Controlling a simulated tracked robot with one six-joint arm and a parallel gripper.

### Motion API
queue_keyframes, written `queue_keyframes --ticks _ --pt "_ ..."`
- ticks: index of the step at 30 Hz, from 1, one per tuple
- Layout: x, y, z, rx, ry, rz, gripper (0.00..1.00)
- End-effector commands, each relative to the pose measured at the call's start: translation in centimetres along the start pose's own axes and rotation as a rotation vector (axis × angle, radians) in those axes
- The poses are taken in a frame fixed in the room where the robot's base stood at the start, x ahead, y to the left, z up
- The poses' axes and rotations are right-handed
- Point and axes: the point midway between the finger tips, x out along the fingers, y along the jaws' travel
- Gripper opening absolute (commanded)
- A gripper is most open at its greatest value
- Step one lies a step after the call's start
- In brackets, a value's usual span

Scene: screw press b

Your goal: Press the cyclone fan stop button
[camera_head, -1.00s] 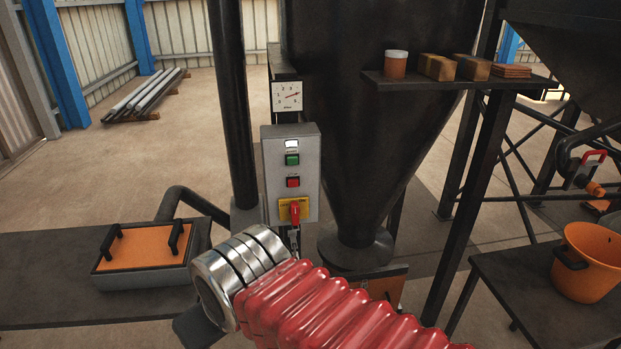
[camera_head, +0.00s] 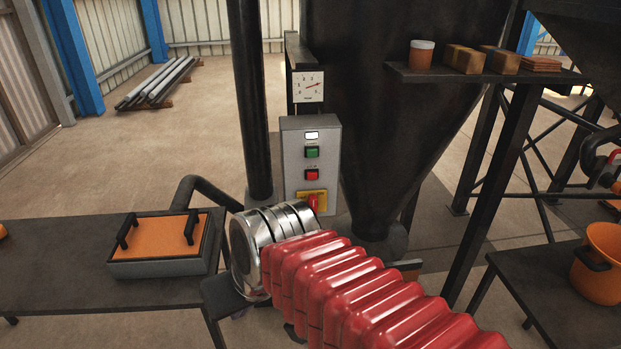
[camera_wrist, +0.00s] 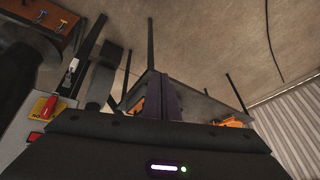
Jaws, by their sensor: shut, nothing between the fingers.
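A grey control box (camera_head: 296,165) stands in front of the dark cone-shaped vessel. It carries a green button (camera_head: 312,152), a red button (camera_head: 312,174) below it, and a yellow plate with a red switch handle (camera_head: 313,200) at the bottom. Labels are too small to read. In the wrist view, the red button (camera_wrist: 35,137) and switch handle (camera_wrist: 48,107) appear at the left edge. My gripper (camera_wrist: 158,85) is shut and empty in the middle of that view, to the right of the box and apart from it. My arm hides its fingertips in the head view.
A dark bench (camera_head: 60,262) at left bears an orange-lidded box (camera_head: 160,240). A gauge (camera_head: 308,87) is above the control box. A black pipe (camera_head: 250,100) stands just left. A shelf (camera_head: 440,75) with a jar and blocks, and an orange pot (camera_head: 600,262), are at right.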

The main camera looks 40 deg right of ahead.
Motion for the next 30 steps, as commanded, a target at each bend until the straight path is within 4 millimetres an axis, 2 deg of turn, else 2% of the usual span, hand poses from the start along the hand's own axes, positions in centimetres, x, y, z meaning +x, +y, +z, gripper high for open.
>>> queue_keyframes --ticks 11,17,23,26,30 --pt "2.8 2.2 -3.1 0.467 -0.068 -0.188 0.00" --pt "3.6 4.8 -6.0 0.723 -0.041 -0.300 0.00" --pt "4.0 9.1 -9.1 0.978 0.027 -0.412 0.00" --pt "4.0 12.0 -10.5 1.105 0.078 -0.467 0.00" --pt "3.7 16.8 -12.2 1.278 0.170 -0.539 0.00"
